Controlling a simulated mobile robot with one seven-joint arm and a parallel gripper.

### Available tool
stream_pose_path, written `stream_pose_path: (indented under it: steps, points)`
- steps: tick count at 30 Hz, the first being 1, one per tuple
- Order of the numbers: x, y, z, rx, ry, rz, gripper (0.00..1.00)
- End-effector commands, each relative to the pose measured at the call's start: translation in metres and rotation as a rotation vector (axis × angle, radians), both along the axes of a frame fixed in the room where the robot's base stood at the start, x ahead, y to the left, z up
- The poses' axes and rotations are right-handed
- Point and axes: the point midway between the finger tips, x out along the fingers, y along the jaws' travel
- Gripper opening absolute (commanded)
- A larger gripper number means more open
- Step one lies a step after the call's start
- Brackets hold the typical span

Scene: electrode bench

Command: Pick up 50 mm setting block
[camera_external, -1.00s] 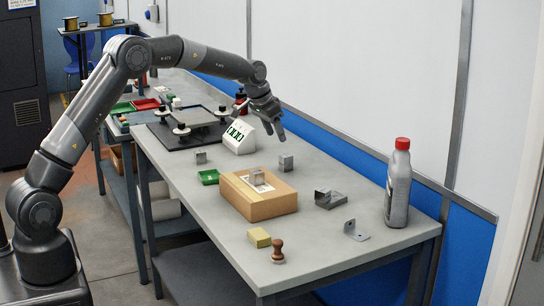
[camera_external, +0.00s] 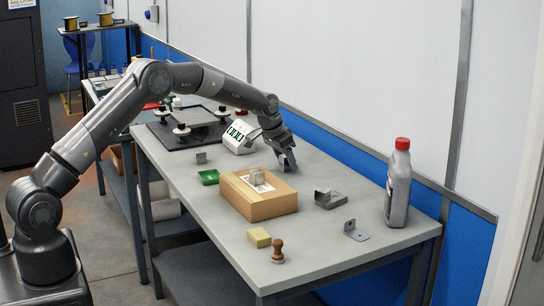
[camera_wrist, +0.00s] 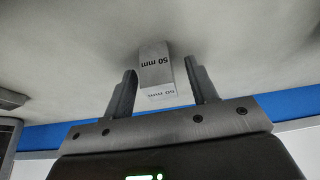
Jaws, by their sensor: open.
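The 50 mm setting block (camera_wrist: 156,62) is a grey metal block with "50 mm" printed on two faces, standing on the bench in the wrist view. My gripper (camera_wrist: 160,80) is open, with one finger on each side of the block's near end; I cannot tell whether either finger touches it. In the external view my gripper (camera_external: 284,158) is low over the bench behind the cardboard box, and it mostly hides the block there.
A white display unit (camera_external: 239,137) is close behind.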

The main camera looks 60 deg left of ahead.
Motion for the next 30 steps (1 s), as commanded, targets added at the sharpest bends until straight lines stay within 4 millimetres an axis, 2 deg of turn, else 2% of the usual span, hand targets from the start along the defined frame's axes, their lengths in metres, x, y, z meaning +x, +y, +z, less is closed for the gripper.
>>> stream_pose_path:
  steps: [7,26,30]
  points:
    - [0.0011,0.0000,-0.0020,0.000,-0.001,0.000,0.52]
    - [0.0010,0.0000,-0.0018,0.000,-0.001,0.000,0.00]
    - [0.0013,0.0000,-0.0006,0.000,-0.003,0.000,0.00]
